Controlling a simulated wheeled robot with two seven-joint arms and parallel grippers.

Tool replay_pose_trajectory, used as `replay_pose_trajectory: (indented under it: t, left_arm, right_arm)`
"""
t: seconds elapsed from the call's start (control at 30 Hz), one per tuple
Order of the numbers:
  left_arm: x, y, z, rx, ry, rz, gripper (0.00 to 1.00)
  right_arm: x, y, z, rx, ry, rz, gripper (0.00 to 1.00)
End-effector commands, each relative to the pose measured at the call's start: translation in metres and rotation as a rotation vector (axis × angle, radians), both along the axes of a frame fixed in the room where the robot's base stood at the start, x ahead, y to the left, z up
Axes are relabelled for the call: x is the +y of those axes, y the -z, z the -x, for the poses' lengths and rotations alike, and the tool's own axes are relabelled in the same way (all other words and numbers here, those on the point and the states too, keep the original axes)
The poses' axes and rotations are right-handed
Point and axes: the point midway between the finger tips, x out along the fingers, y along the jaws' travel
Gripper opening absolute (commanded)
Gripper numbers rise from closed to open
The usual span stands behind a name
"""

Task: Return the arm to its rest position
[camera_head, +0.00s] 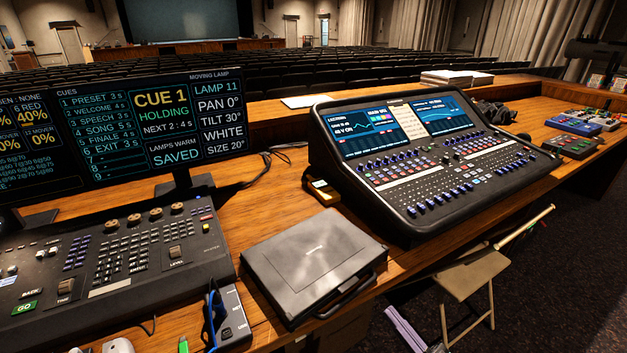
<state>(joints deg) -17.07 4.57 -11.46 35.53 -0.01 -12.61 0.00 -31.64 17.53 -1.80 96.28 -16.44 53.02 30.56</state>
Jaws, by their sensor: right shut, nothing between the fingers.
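What looks like my right gripper (402,326) shows at the bottom edge, right of centre, as a pale lavender bar pointing up and left. It is shut and empty, beside the desk's front edge and clear of the laptop and console. The rest of that arm is cut off by the frame. My left gripper is not in view.
A closed rugged laptop (312,262) lies on the wooden desk (262,205). A large mixing console (430,165) stands right of it, a lighting console (110,262) and monitor (120,130) left. A folding stool (472,275) stands below the desk, near the gripper.

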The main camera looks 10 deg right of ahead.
Motion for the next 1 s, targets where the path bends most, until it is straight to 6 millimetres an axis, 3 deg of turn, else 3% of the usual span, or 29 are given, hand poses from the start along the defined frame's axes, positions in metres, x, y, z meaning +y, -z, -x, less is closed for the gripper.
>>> replay_pose_trajectory:
  t: [0.07,0.13,0.27,0.3,0.37,0.4,0.47,0.5,0.6,0.7,0.8,1.0]
  left_arm:
    - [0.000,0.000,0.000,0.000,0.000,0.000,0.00]
    - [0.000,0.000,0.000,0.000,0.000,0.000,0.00]
    - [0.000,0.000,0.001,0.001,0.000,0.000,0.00]
    - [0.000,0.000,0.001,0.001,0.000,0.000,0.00]
    - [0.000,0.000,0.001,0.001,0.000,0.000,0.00]
    - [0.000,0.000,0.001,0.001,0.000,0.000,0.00]
    - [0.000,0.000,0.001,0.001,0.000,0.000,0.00]
    - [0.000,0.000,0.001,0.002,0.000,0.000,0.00]
    - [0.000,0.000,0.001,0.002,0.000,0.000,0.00]
    - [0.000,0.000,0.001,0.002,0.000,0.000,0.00]
    - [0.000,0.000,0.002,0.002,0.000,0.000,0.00]
    - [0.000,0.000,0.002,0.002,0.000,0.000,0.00]
  right_arm:
    - [-0.007,0.030,-0.006,0.077,0.052,0.019,0.00]
    - [-0.019,0.077,-0.012,0.203,0.126,0.056,0.00]
    - [-0.041,0.196,0.002,0.529,0.271,0.168,0.00]
    - [-0.047,0.232,0.013,0.633,0.302,0.209,0.00]
    - [-0.052,0.284,0.038,0.793,0.336,0.273,0.00]
    - [-0.055,0.316,0.058,0.901,0.351,0.317,0.00]
    - [-0.057,0.360,0.094,1.063,0.360,0.387,0.00]
    - [-0.057,0.387,0.122,1.171,0.356,0.437,0.00]
    - [-0.054,0.435,0.194,1.425,0.322,0.552,0.00]
    - [-0.051,0.459,0.252,1.606,0.275,0.639,0.00]
    - [-0.049,0.466,0.281,1.693,0.243,0.682,0.00]
    - [-0.049,0.467,0.286,1.707,0.237,0.689,0.00]
